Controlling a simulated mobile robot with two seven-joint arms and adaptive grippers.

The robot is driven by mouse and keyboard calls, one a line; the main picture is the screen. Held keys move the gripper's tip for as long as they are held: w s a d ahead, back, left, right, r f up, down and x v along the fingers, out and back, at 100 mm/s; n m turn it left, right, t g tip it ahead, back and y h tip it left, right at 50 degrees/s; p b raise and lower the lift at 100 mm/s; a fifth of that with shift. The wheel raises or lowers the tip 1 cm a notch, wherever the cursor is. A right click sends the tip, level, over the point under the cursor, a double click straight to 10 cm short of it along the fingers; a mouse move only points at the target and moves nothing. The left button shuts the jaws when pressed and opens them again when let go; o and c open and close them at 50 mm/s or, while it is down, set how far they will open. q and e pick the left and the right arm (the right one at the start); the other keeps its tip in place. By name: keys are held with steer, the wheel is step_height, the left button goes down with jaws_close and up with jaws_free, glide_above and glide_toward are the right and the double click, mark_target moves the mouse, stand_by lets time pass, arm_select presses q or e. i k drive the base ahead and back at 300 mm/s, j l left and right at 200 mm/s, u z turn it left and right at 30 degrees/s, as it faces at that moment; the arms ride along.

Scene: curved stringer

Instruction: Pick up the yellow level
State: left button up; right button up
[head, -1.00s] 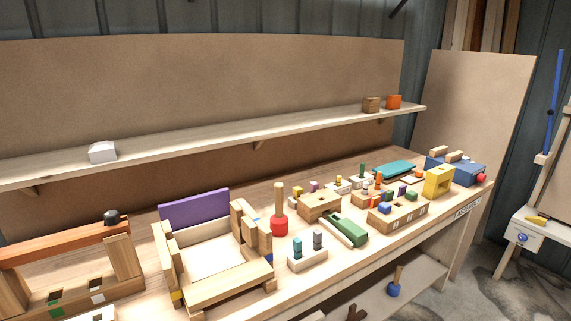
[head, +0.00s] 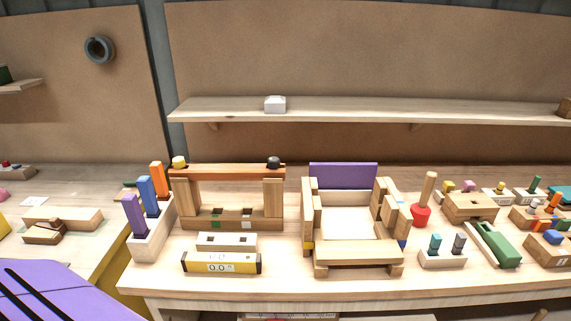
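The yellow level (head: 221,263) lies flat near the front edge of the workbench, left of the picture's middle. It is a long yellow bar with dark ends and a pale label reading "0.0" on its front face. A pale wooden block with small dark holes (head: 227,241) lies right behind it. Neither of my grippers shows in the head view.
A wooden arch with an orange-brown beam (head: 227,172) stands behind the level. A holder with purple, blue and orange pieces (head: 150,236) stands to its left, and a wooden frame with a purple back (head: 343,176) to its right. A shelf (head: 350,109) runs above.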

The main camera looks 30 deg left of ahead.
mark_target(192, 262)
steer(key=u, duration=1.55)
